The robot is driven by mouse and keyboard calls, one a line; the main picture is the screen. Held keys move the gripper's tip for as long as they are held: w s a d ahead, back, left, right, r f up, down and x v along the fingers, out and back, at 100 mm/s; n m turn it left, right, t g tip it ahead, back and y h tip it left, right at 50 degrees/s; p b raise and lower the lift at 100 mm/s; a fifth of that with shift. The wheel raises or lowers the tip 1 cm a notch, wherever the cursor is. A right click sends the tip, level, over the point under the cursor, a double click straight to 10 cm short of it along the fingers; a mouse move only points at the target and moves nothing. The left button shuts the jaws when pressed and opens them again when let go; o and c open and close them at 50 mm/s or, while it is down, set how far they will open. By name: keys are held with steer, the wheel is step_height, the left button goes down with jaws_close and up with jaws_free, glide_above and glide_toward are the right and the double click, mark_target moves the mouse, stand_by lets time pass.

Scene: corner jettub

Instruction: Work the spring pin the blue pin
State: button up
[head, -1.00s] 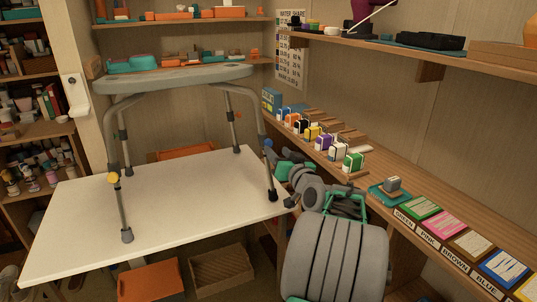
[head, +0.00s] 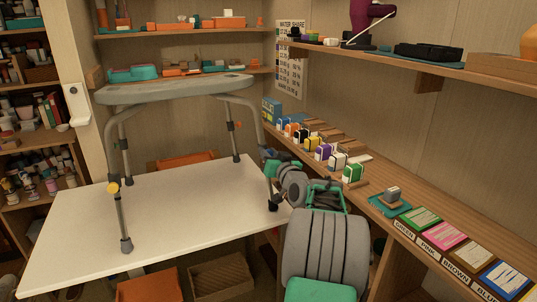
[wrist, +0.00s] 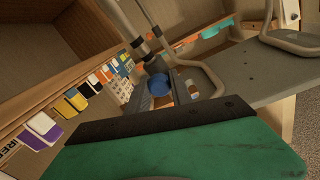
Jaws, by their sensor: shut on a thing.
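A grey stool (head: 175,90) with tubular legs stands on a white tabletop (head: 75,225). The blue pin (wrist: 157,84) shows as a round blue knob on a leg in the wrist view. In the head view it sits on the right front leg, close to my gripper (head: 269,162), and I cannot make it out clearly there. My gripper is shut on the blue pin, with its dark fingers on both sides of the knob in the wrist view. How deep the pin sits is hidden.
A yellow pin (head: 113,188) is on the left front leg and an orange one on a rear leg. Several coloured boxes line the wooden shelf (head: 385,190) at right, close to my arm. A small grey block on a teal tray (head: 389,208) stands there too.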

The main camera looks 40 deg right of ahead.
jaws_close()
